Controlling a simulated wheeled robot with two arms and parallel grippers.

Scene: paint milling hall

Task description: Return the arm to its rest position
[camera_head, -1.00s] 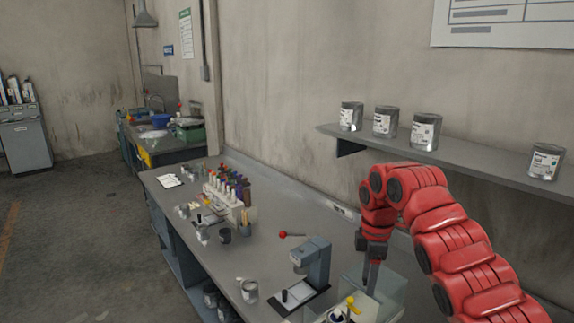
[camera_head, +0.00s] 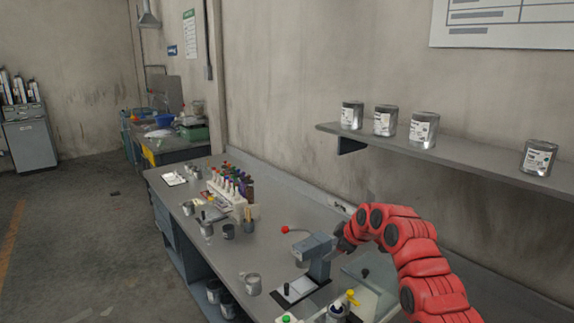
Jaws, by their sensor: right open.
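My red right arm (camera_head: 415,260) comes in from the lower right and bends over the bench. Its dark right gripper (camera_head: 343,238) is at the left end of the arm, open. It appears beside the upper part of a grey bench press (camera_head: 318,260) with a red-knobbed lever (camera_head: 285,229); I cannot tell whether they touch. The fingers are small and partly hidden by the wrist. I see nothing held in it. My left gripper is out of view.
The grey bench (camera_head: 270,211) carries a rack of colored bottles (camera_head: 232,187), a metal can (camera_head: 250,284) and a clear-sided box (camera_head: 372,275) below my arm. A wall shelf (camera_head: 455,160) with several cans is behind the arm. Floor (camera_head: 75,240) at left is clear.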

